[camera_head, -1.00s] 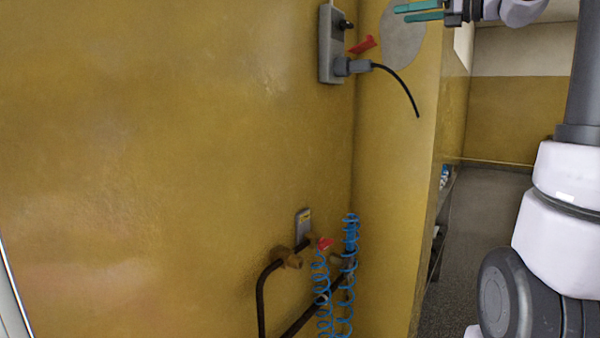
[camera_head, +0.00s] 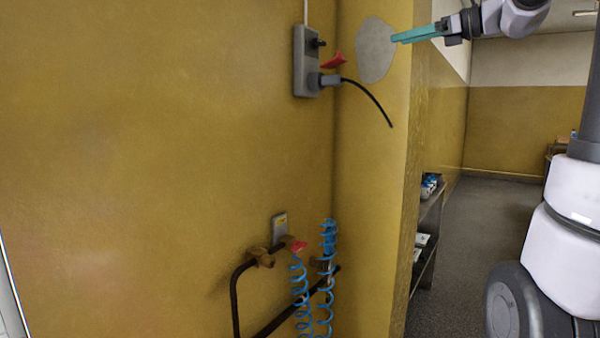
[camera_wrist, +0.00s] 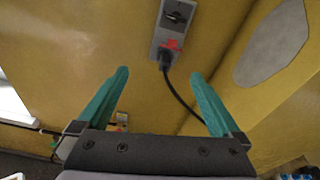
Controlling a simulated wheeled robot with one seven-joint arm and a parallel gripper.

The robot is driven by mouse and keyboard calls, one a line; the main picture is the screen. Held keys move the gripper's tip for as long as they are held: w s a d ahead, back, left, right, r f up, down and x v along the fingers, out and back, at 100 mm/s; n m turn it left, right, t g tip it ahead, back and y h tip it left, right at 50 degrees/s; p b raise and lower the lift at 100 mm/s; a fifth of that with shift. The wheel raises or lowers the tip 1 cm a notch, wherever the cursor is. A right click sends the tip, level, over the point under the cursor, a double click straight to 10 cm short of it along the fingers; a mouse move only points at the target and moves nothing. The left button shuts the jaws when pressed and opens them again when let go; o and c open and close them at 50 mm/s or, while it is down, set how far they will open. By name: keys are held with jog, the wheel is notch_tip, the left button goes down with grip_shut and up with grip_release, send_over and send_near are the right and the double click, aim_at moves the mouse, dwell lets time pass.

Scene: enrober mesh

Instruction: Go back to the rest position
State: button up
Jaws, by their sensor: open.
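My gripper (camera_head: 398,37) has teal fingers and is at the upper right of the head view, in front of the grey patch on the wall. In the wrist view my gripper (camera_wrist: 160,85) is open, with nothing between its fingers. The grey socket box (camera_head: 307,62) is on the yellow wall, left of my gripper in the head view and apart from it. A plug with a black cable sits in its lower part. The box also shows beyond the fingertips in the wrist view (camera_wrist: 167,40).
A red tag (camera_head: 333,61) is beside the socket box. Below are a dark pipe (camera_head: 235,300) with valves and blue coiled hoses (camera_head: 325,265). A wall corner stands right of them. Beyond it are a shelf (camera_head: 428,225) and open floor (camera_head: 475,235).

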jog(key=s+f+n+g+h, duration=0.1)
jog(key=s+f+n+h, duration=0.4)
jog(key=s+f+n, duration=0.4)
jog(key=s+a+f+n+g+h, duration=0.1)
jog(key=s+f+n+h, duration=0.5)
jog(key=f, duration=1.1)
jog(key=s+n, duration=0.4)
jog(key=s, duration=0.2)
jog(key=shift+a+f+g, duration=0.25)
jog(key=shift+a+g, duration=0.05)
